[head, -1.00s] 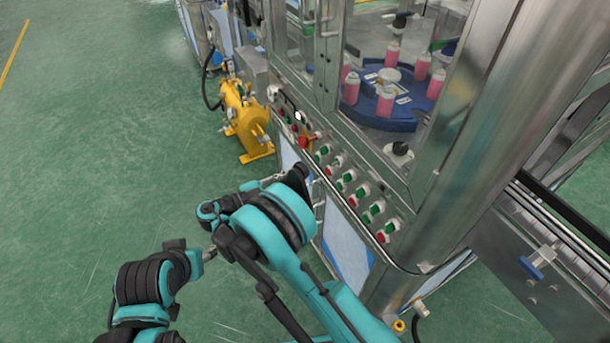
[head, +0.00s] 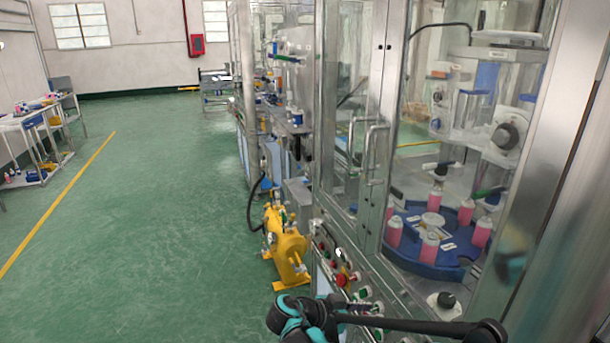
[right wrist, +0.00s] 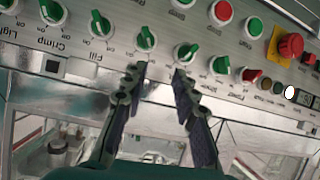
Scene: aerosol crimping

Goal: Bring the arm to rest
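My right gripper (right wrist: 158,75) is open and empty in the right wrist view. Its two dark fingers are spread in front of the machine's control panel (right wrist: 75,68), with the tips just below a row of green knobs in the picture. I cannot tell whether a fingertip touches the panel. The panel lettering appears upside down. In the head view, teal and black parts of my arm show at the bottom edge beside the panel (head: 322,240), and the gripper's fingers are not clear there. My left gripper is not in view.
A red emergency button (right wrist: 291,45) sits on the panel. A yellow pump unit (head: 285,245) stands on the floor left of the panel. Behind glass, pink cans (head: 481,233) stand on a blue turntable (head: 440,262). Green floor (head: 165,220) is clear to the left.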

